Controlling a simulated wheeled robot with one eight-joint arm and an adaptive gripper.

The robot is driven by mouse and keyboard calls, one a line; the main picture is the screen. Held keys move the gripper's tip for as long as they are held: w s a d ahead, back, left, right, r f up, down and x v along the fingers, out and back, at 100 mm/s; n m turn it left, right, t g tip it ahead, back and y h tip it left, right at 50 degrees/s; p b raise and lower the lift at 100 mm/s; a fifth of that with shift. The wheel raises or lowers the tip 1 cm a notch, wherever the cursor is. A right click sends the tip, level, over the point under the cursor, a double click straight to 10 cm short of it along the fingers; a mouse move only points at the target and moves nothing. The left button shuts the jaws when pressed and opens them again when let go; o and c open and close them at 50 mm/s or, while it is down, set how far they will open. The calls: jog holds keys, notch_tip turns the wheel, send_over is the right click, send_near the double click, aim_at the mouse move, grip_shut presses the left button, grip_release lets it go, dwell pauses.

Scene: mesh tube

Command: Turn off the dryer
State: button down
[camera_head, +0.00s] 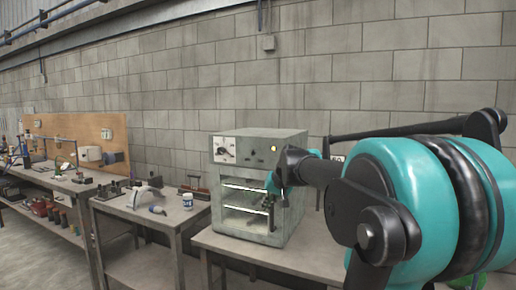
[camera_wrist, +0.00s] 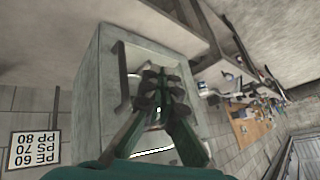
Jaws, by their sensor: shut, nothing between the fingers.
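The dryer (camera_head: 229,215) is a grey metal box on a table against the block wall. Its upper panel carries a white dial plate (camera_head: 224,150) at the left and a small glowing yellow lamp (camera_head: 274,149) at the right. Below is a glazed front with bright strips. My gripper (camera_head: 270,203) is in front of the right part of this front, below the panel, its fingers dark and small here. In the wrist view the shut, empty fingers (camera_wrist: 160,78) point at the dryer (camera_wrist: 90,70). They cover part of its front; I cannot tell whether they touch it.
The dryer's table (camera_head: 300,258) has clear room beside the dryer. A cluttered workbench stands farther left. A white sign (camera_wrist: 35,149) with plastic names and numbers shows in the wrist view.

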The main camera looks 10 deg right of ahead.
jog(key=w+d+r+m+t, duration=0.1)
jog(key=w+r, duration=0.1)
jog(key=r, duration=0.7)
jog(key=w+d+r+m+t, duration=0.1)
jog(key=w+d+r, duration=0.1)
jog(key=r, duration=0.7)
jog(key=w+d+r+t, duration=0.1)
jog(key=w+r, duration=0.3)
jog(key=r, duration=0.5)
jog(key=shift+w+d+r+m+y, duration=0.2)
jog(key=shift+d+r+m+y, duration=0.1)
jog(key=shift+r+m, duration=0.1)
send_over(254, 151)
jog(key=s+d, duration=0.3)
notch_tip(254, 151, down, 6)
jog(key=shift+s+f, duration=0.15)
jog(key=shift+f, duration=0.1)
jog(key=shift+a+f, duration=0.65)
jog(key=shift+f, duration=0.3)
jog(key=shift+a+f, duration=0.3)
jog(key=shift+f, duration=0.25)
